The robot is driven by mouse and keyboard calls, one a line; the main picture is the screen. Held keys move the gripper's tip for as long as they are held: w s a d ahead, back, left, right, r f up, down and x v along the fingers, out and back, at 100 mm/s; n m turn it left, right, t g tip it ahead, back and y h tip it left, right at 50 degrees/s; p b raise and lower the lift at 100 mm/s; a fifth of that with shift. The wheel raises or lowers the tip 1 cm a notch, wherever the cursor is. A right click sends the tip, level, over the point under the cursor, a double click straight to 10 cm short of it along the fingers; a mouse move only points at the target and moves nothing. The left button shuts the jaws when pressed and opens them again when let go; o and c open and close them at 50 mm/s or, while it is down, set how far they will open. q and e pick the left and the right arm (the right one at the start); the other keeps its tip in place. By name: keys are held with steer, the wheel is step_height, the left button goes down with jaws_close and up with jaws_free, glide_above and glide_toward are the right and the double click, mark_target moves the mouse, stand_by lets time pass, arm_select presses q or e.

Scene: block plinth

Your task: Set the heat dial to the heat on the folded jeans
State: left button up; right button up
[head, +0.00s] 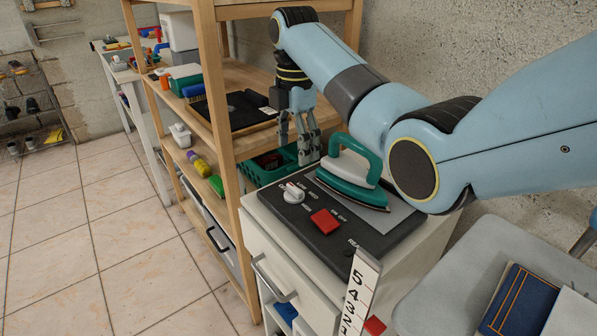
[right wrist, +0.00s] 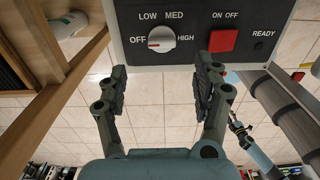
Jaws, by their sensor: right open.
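The white heat dial (head: 294,193) sits on a dark control panel (head: 328,243), and its red mark points towards OFF in the right wrist view (right wrist: 162,39). LOW, MED and HIGH are printed around it. My right gripper (head: 305,150) is open and empty, behind the dial in the head view. In the right wrist view its fingers (right wrist: 162,72) point towards the panel, apart from the dial. The folded jeans (head: 522,303), dark blue with orange stitching, lie on a grey seat at the lower right; no heat marking is readable. A dark gripper-like part (right wrist: 240,128) shows small, its jaws unclear.
A teal and white iron (head: 352,170) rests on a grey plate beside the dial. A red ON/OFF button (head: 325,221) is close to the dial. A wooden shelf (head: 225,150) stands to the left, with a green basket (head: 268,168). A numbered white strip (head: 358,292) stands in front.

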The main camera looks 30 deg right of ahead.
glide_above(296, 187)
step_height(296, 187, down, 5)
steer(key=shift+r, duration=0.1)
step_height(296, 187, down, 5)
steer(key=shift+w+r+b, duration=0.1)
steer(key=shift+b, duration=0.5)
steer(key=shift+f, duration=0.2)
steer(key=c, duration=1.2)
arm_select(q)
steer(key=shift+s+a+f, duration=0.2)
steer(key=shift+s+f, duration=0.1)
steer(key=shift+s, duration=0.25)
steer(key=shift+s+a+f, duration=0.2)
steer(key=shift+s+f, duration=0.1)
steer(key=shift+s, duration=0.2)
steer(key=shift+r, duration=0.1)
